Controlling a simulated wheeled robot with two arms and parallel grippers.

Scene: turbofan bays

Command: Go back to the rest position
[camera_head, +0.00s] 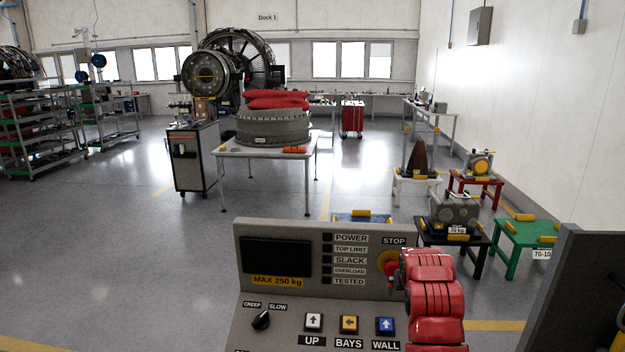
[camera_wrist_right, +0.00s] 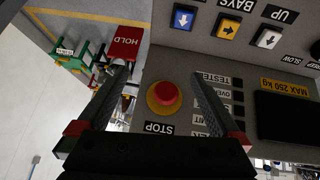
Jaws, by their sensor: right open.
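The grey control panel (camera_head: 285,310) stands close in front of me, with a dark screen, a STOP button and several marked push buttons. My right gripper (camera_head: 398,268) is a red, segmented shape at the panel's right side and partly hides the red STOP button (camera_head: 386,261). In the right wrist view my right gripper (camera_wrist_right: 160,75) is open, with its two dark fingers apart and nothing held. The red STOP button (camera_wrist_right: 167,94) with its yellow collar shows between the fingers. I cannot tell whether they touch the panel. My left gripper is in neither view.
A red HOLD plate (camera_wrist_right: 124,44) shows by the left fingertip. A dark slab (camera_head: 578,295) stands at the right. Beyond the panel are a white table (camera_head: 268,153) with an engine part, small coloured stands including a green one (camera_head: 525,234), and open grey floor to the left.

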